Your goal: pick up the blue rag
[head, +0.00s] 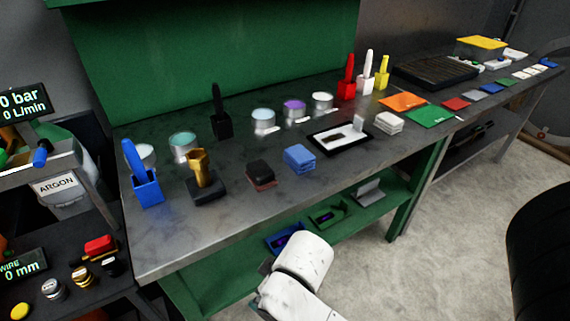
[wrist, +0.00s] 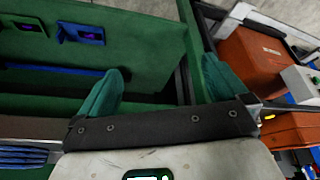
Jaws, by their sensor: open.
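The blue rag (head: 299,158) lies folded in a small stack on the grey workbench (head: 225,215), near its front edge, in the head view. In the wrist view a blue layered thing (wrist: 22,157) shows at the lower left edge; it looks like the folded rag, but I cannot be sure. My gripper (wrist: 162,85) is open, with two green fingertips apart and nothing between them. The wrist view shows the green lower shelf beyond the fingers. In the head view my white arm is in front of the bench, below the rag, and the fingers are hidden.
A dark block on a reddish base (head: 261,174) sits left of the rag, and a black-framed tray (head: 341,136) right of it. Several tins stand behind. A blue holder (head: 146,188) is at the left. The lower shelf (head: 370,215) carries small trays.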

